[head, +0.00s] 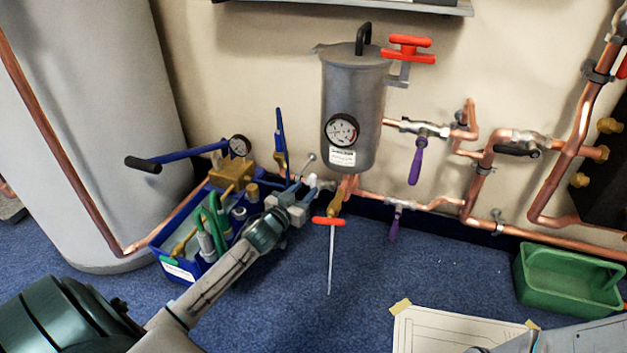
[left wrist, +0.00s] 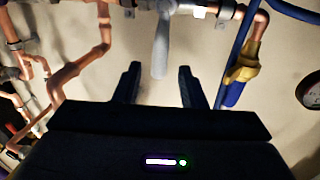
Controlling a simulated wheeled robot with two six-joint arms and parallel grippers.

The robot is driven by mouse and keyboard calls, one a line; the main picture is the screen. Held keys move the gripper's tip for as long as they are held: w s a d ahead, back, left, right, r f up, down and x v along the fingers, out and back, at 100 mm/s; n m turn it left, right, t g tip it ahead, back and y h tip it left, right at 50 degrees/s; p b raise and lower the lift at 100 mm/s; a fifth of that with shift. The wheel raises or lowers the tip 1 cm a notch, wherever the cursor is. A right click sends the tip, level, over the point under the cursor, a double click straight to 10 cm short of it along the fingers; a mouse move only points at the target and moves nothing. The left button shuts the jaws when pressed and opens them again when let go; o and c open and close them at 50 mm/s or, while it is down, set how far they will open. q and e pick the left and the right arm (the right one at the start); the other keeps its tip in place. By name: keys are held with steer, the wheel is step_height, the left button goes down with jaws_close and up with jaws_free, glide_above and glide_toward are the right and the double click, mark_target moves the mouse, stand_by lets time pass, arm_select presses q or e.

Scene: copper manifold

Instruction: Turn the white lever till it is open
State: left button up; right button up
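The white lever (left wrist: 161,45) shows pale grey-white in the left wrist view, joined at one end to a valve on the copper pipe. In the head view only a small white piece (head: 313,181) of it shows beside my left gripper (head: 299,190), which hides the rest. My left gripper is open: in the left wrist view its two dark fingers (left wrist: 157,86) stand apart, one on each side of the lever's free end. A gap shows between the lever and each finger. My right gripper is not in view.
A grey canister (head: 353,100) with a gauge hangs above the pipes. A red T-handle (head: 328,221) and purple levers (head: 416,162) are to the right. A green crate (head: 568,302) stands right.

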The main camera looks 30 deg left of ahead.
mark_target(311, 183)
arm_select(q)
steer(key=w+b, duration=0.2)
steer(key=w, duration=0.2)
steer(key=shift+f, duration=0.15)
steer(key=shift+w+a+b, duration=0.1)
steer(key=shift+w+b, duration=0.3)
steer(key=shift+w, duration=0.3)
jaws_close()
